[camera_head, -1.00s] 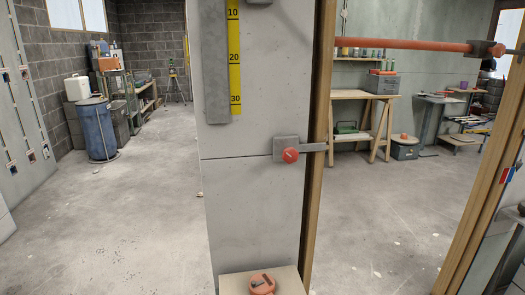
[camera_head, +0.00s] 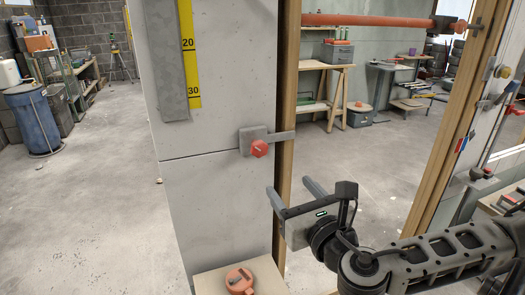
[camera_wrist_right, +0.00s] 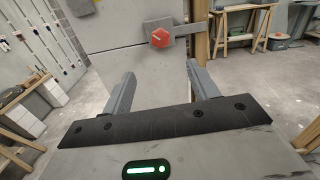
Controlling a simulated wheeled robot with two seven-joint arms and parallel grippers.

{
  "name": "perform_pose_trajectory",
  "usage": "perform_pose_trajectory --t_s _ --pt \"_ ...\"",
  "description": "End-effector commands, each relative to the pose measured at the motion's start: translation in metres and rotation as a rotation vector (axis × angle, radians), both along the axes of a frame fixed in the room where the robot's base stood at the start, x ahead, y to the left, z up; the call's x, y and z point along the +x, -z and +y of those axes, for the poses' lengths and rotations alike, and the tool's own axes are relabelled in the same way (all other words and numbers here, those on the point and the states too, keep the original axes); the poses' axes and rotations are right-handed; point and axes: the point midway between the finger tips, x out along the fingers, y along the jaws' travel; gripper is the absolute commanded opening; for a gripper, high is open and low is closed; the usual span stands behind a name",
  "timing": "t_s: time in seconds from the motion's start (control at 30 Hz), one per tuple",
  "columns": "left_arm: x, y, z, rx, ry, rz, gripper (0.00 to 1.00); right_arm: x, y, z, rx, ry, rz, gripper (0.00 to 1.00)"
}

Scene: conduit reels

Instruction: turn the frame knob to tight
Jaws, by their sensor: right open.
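The frame knob (camera_head: 260,148) is a small red knob on a grey metal clamp block (camera_head: 246,138), fixed on the concrete panel beside the wooden post. The knob and its pale pointer mark also show in the right wrist view (camera_wrist_right: 160,38), above the gap between my fingers. My right gripper (camera_head: 293,194) is open and empty, below and a little right of the knob, apart from it. In the right wrist view my right gripper's two fingers (camera_wrist_right: 158,86) are spread wide. My left gripper is not in view.
The wooden post (camera_head: 286,110) stands just right of the knob. A red bar (camera_head: 370,20) spans the opening above. A ledge (camera_head: 215,278) with another red object (camera_head: 239,281) lies below the panel. A grey bar and yellow scale (camera_head: 190,55) hang above left.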

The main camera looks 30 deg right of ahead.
Motion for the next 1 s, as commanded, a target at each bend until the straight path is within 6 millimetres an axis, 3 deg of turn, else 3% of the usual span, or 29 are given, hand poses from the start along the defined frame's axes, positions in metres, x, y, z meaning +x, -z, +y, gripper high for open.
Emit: perform_pose_trajectory --t_s 0.17,0.7,1.0 --pt "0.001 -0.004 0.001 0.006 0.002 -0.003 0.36 0.022 -0.003 -0.006 -0.011 0.005 -0.007 0.59" --pt "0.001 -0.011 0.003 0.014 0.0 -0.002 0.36 0.13 -0.002 -0.029 -0.006 0.003 -0.003 0.59" --pt "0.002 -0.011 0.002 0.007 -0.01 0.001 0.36 0.153 0.0 -0.034 -0.007 0.001 0.0 0.59"
